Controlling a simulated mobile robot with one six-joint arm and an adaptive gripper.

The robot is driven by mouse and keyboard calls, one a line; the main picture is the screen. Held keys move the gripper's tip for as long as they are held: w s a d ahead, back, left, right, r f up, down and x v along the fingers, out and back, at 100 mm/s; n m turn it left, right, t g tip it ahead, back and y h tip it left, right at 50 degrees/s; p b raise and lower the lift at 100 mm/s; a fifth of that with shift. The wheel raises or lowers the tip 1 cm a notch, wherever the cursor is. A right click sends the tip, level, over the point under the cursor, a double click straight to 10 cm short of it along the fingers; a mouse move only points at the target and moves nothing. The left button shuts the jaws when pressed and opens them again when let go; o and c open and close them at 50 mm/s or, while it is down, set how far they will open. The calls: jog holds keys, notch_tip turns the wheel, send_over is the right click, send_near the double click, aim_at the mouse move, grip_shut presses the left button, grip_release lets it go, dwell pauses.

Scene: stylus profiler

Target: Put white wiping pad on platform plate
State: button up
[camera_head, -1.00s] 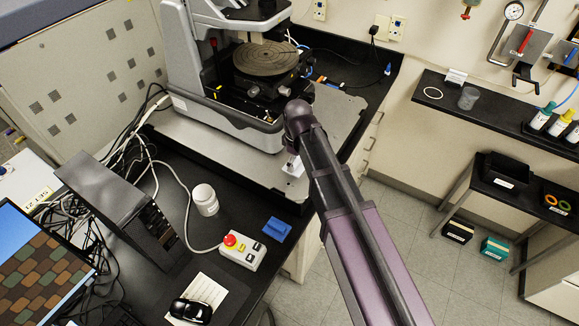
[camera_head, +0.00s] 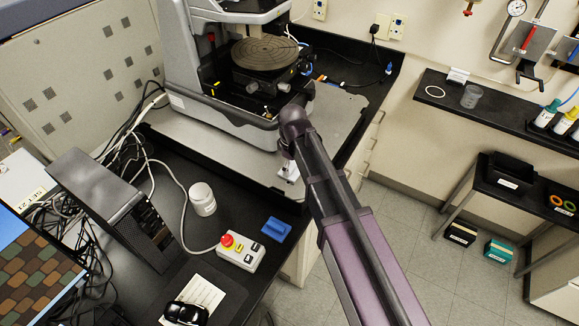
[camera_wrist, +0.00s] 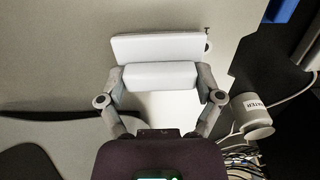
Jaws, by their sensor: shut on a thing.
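The white wiping pad (camera_wrist: 157,75) is between the two fingers of my gripper (camera_wrist: 160,80) in the wrist view. My gripper is shut on it. A flat white face (camera_wrist: 155,46) shows just beyond the pad; I cannot tell whether it belongs to the same piece. In the head view my gripper (camera_head: 289,172) is small and partly hidden by my arm, with white showing at its tip. It is over the near right part of the broad grey platform plate (camera_head: 338,108) under the instrument. I cannot tell whether the pad touches the plate.
The instrument with its round grooved stage (camera_head: 265,54) stands on the plate behind my gripper. A white jar (camera_head: 202,198), a box with a red button (camera_head: 240,250) and a blue block (camera_head: 276,230) are on the black bench nearby. Cables (camera_head: 130,150) lie at left.

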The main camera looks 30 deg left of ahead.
aim_at(292, 164)
jog(key=shift+f, duration=0.15)
jog(key=o, duration=1)
jog(key=shift+c, duration=0.2)
notch_tip(292, 164, up, 12)
jog(key=p, duration=1.2)
jog(key=shift+r, duration=0.2)
dwell(0.3)
